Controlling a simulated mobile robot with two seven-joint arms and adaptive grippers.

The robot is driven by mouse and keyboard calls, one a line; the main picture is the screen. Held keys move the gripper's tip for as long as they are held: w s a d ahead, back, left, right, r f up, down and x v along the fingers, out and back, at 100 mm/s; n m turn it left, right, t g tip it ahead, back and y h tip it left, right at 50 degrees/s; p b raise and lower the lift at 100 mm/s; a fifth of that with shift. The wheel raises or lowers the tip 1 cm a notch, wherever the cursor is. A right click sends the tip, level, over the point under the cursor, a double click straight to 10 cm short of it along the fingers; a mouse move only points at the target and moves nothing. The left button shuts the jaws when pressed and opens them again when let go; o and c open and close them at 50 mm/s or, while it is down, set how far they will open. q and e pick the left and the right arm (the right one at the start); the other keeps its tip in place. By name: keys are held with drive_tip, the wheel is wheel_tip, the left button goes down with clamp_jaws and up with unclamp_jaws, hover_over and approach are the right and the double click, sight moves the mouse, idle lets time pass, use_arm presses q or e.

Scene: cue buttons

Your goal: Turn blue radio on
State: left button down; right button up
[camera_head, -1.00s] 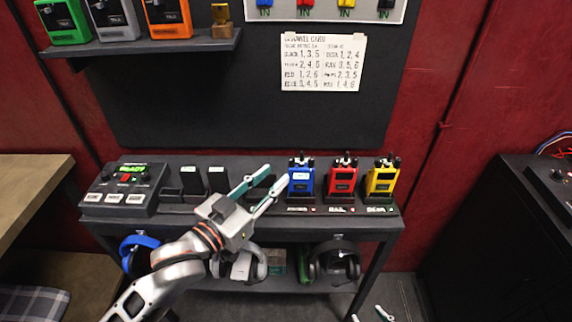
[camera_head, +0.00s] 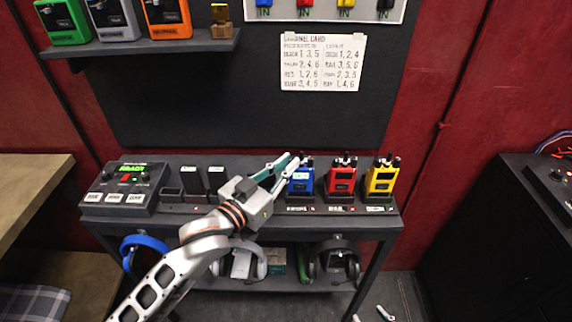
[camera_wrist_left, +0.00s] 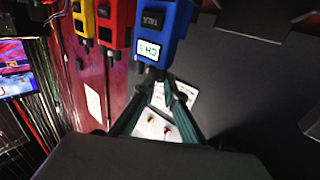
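The blue radio (camera_head: 301,180) stands upright in its dock on the table, left of the red one; my left gripper partly hides it. In the left wrist view the blue radio (camera_wrist_left: 163,28) has a lit display (camera_wrist_left: 149,49) reading "CH" and a character that looks like 3. My left gripper (camera_head: 290,163) is at the upper left of the radio, its fingers apart with nothing between them. In the wrist view its fingertips (camera_wrist_left: 162,86) are close to the radio's knob end; contact cannot be told. My right gripper's fingertips (camera_head: 371,314) show apart at the bottom edge.
A red radio (camera_head: 342,178) and a yellow radio (camera_head: 382,180) stand to the right in docks. A control box (camera_head: 125,188) with a green display is at the left. Headphones (camera_head: 145,248) hang below the table (camera_head: 250,224). A paper card (camera_head: 322,62) is on the wall panel.

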use_arm(q)
drive_tip(key=shift+w+a+m+g+h+b, duration=0.1)
drive_tip(key=shift+m+g+h+b, duration=0.05)
drive_tip(key=shift+m+g+h, duration=0.7)
drive_tip(key=shift+w+a+m+g+h+b, duration=0.1)
drive_tip(key=shift+w+m+g+h+b, duration=0.1)
drive_tip(key=shift+m+g+h, duration=0.65)
drive_tip(key=shift+w+a+m+g+h+b, duration=0.15)
drive_tip(key=shift+m+g+h, duration=0.5)
drive_tip(key=shift+g, duration=0.35)
drive_tip(key=c, duration=2.1)
unclamp_jaws()
drive_tip(key=shift+s, duration=0.1)
drive_tip(key=v, duration=1.2)
drive_tip(key=shift+f, duration=0.1)
drive_tip(key=shift+d, duration=0.1)
